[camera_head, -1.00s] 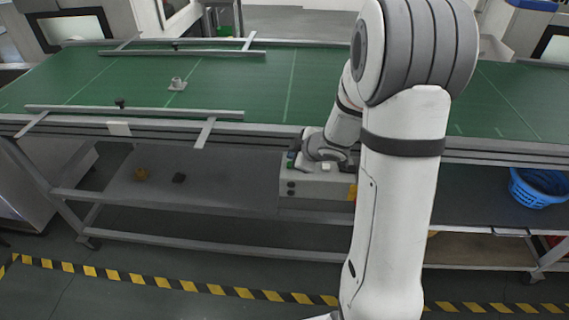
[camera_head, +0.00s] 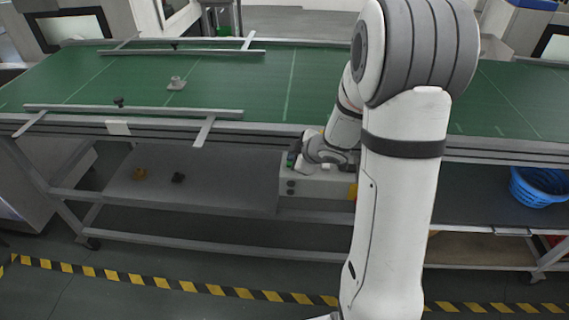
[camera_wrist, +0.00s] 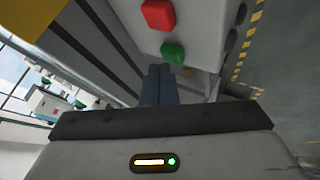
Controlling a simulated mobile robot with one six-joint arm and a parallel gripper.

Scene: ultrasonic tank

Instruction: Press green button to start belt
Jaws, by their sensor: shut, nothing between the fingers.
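The green button (camera_wrist: 172,51) is on the face of a pale control box (camera_wrist: 200,25) in the wrist view, with a red button (camera_wrist: 158,14) beside it, higher in the picture. My gripper (camera_wrist: 160,68) is shut and empty, its two dark fingers together. The fingertips are just below and left of the green button in the picture. A small gap shows between them, but I cannot tell the depth. In the head view the control box (camera_head: 315,200) hangs under the belt's front edge, and my wrist covers part of its top.
The green conveyor belt (camera_head: 250,85) runs across above the box, with a small grey part (camera_head: 176,84) on it. Metal guide rails (camera_head: 130,109) lie along the belt. A lower shelf (camera_head: 235,190) and a blue basket (camera_head: 537,187) are below it.

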